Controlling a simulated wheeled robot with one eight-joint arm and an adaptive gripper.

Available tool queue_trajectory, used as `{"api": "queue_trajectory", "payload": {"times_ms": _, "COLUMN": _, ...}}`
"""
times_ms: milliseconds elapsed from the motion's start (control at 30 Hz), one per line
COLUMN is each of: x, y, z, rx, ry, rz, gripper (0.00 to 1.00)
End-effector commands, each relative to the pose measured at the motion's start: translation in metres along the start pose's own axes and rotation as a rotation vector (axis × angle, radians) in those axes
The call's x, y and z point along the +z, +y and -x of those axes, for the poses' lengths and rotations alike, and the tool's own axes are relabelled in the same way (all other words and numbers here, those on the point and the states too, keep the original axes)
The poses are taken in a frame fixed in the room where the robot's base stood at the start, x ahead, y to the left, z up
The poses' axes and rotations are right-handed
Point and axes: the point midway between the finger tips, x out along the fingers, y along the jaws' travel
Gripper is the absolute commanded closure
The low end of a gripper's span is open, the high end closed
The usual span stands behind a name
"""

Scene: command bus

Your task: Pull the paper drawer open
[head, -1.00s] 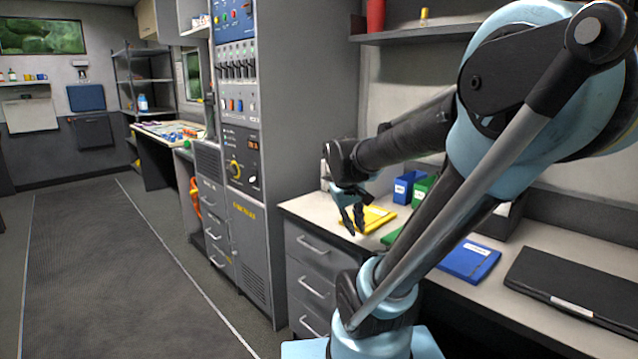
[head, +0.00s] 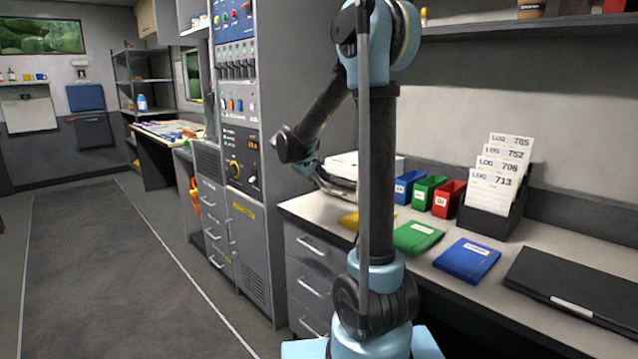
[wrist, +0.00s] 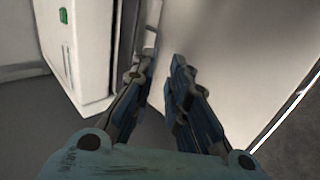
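A white box-shaped machine (head: 385,162), which looks like a printer, stands on the desk by the tall cabinet. It fills the left of the wrist view (wrist: 82,45) with a small green button on it. I cannot clearly make out the paper drawer; a narrow pale strip (wrist: 152,18) shows along the machine near my left fingertip. My gripper (wrist: 165,62) is partly open, with a gap between its fingers and nothing clearly held. In the head view my gripper (head: 338,184) is beside the machine's near left side; whether it touches is unclear.
Yellow, green (head: 418,237) and blue (head: 467,261) folders lie on the desk (head: 490,283). Blue, green and red bins (head: 448,198) and a log-card rack (head: 485,225) stand behind. A tall control cabinet (head: 240,150) rises left of the desk. Desk drawers (head: 312,250) are shut.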

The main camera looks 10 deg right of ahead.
Motion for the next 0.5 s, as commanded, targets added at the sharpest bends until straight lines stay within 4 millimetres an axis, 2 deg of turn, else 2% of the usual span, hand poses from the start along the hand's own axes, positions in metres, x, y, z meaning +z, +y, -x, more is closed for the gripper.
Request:
{"api": "queue_trajectory", "payload": {"times_ms": 33, "x": -0.008, "y": 0.000, "z": -0.002, "rx": 0.009, "ry": 0.002, "rz": 0.008, "gripper": 0.85}}
{"api": "queue_trajectory", "payload": {"times_ms": 167, "x": -0.017, "y": 0.000, "z": -0.004, "rx": 0.026, "ry": 0.003, "rz": 0.021, "gripper": 0.85}}
{"api": "queue_trajectory", "payload": {"times_ms": 500, "x": -0.018, "y": 0.001, "z": -0.022, "rx": 0.028, "ry": 0.003, "rz": 0.021, "gripper": 0.85}}
